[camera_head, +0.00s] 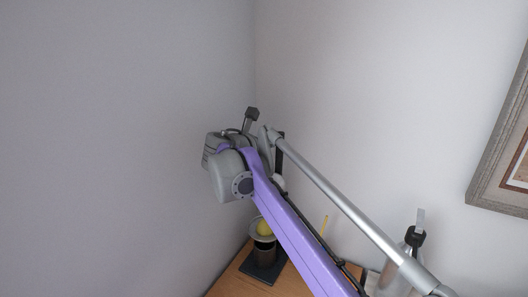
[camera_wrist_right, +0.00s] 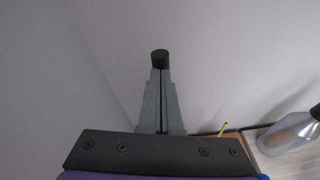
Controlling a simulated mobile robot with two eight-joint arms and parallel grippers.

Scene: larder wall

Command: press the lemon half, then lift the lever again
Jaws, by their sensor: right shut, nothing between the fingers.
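The press stands on the wooden top in the head view, with a dark base (camera_head: 262,273). The yellow lemon half (camera_head: 264,228) sits in its pale dish, partly covered by my purple right arm. The upper part of the press is hidden behind that arm, and I cannot make out the lever clearly. My right gripper (camera_head: 252,113) is up above the press, apart from the lemon. In the right wrist view its grey fingers (camera_wrist_right: 161,75) are shut together, with a black round end at the tips. My left gripper is not in view.
A grey bottle with a black top (camera_head: 414,237) stands at the right; it also shows in the right wrist view (camera_wrist_right: 289,132). A thin yellow stick (camera_head: 324,225) stands between. Walls meet behind the arm. A picture frame (camera_head: 501,150) hangs at right.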

